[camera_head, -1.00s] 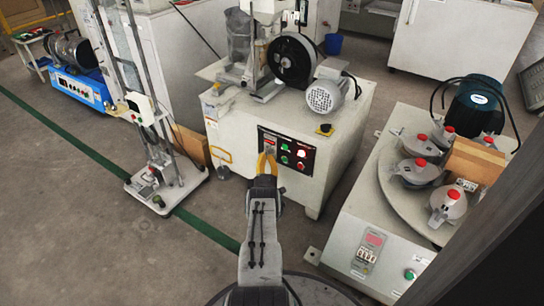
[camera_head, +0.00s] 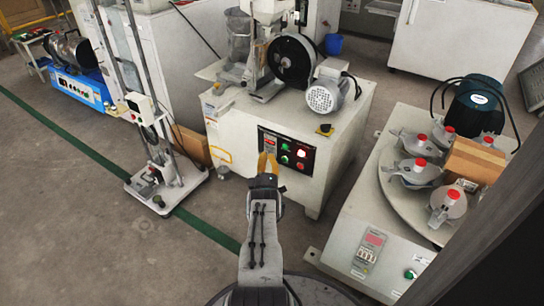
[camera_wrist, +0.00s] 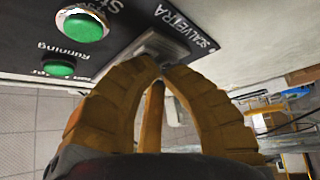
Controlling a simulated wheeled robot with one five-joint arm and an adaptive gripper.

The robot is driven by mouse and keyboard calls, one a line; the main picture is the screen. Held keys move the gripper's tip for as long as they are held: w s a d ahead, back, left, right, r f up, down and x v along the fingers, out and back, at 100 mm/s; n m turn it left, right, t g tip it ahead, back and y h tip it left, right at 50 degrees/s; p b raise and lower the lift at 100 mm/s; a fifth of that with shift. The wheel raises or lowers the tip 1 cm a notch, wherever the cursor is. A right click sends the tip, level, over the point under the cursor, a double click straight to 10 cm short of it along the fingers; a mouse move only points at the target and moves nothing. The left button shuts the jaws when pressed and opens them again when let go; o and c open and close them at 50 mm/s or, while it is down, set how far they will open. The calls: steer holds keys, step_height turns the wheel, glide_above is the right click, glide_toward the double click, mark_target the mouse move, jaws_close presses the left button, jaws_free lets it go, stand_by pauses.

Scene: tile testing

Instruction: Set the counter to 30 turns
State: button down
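The white middle machine (camera_head: 335,150) carries a wheel and motor on top. A tall stand (camera_head: 170,188) is at left. Floor is clear at lower left.

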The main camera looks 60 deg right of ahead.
steer(key=shift+a, duration=0.1)
stand_by(0.4)
steer(key=shift+a+p, duration=0.35)
steer(key=shift+a, duration=0.25)
stand_by(1.7)
